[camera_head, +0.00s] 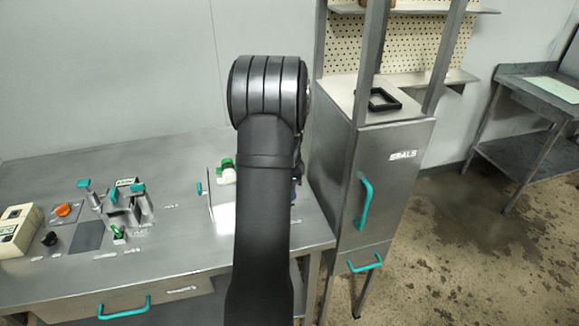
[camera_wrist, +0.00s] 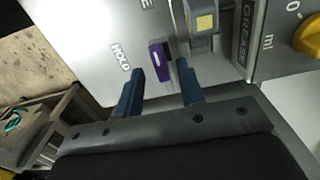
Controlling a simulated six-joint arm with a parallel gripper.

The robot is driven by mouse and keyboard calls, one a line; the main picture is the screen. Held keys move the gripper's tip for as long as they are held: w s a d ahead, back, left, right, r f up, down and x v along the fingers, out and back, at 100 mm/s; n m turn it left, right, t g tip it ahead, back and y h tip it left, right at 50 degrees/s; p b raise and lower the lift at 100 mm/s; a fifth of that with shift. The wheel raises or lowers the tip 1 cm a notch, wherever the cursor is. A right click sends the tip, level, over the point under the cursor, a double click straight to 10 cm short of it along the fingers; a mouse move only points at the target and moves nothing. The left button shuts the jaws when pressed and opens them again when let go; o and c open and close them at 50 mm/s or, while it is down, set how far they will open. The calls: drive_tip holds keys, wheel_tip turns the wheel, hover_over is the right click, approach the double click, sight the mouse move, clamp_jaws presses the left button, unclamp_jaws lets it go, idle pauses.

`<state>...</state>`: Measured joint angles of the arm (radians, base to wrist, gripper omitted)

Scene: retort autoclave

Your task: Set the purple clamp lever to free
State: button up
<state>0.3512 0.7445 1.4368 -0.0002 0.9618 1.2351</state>
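The purple clamp lever (camera_wrist: 159,82) shows in the wrist view on a light grey panel. The word HOLD is printed to its left, and part of another word, ending in E, shows above it. My gripper (camera_wrist: 161,82) is open, with one blue finger on each side of the lever. Whether either finger touches the lever I cannot tell. In the head view my arm hides the lever and most of my gripper.
In the wrist view a grey part with a yellow square (camera_wrist: 204,22) stands just right of the lever, and a yellow knob (camera_wrist: 308,36) is further right. In the head view a steel cabinet marked SEALS (camera_head: 403,156) stands right of the bench (camera_head: 180,250).

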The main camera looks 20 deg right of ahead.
wheel_tip(320, 180, up, 16)
idle(0.3)
wheel_tip(320, 180, down, 18)
drive_tip(key=shift+r, duration=0.25)
idle(0.5)
drive_tip(key=shift+f, duration=0.15)
drive_tip(key=n, duration=0.4)
drive_tip(key=shift+n, duration=0.4)
drive_tip(key=n, duration=0.5)
idle(2.0)
idle(0.5)
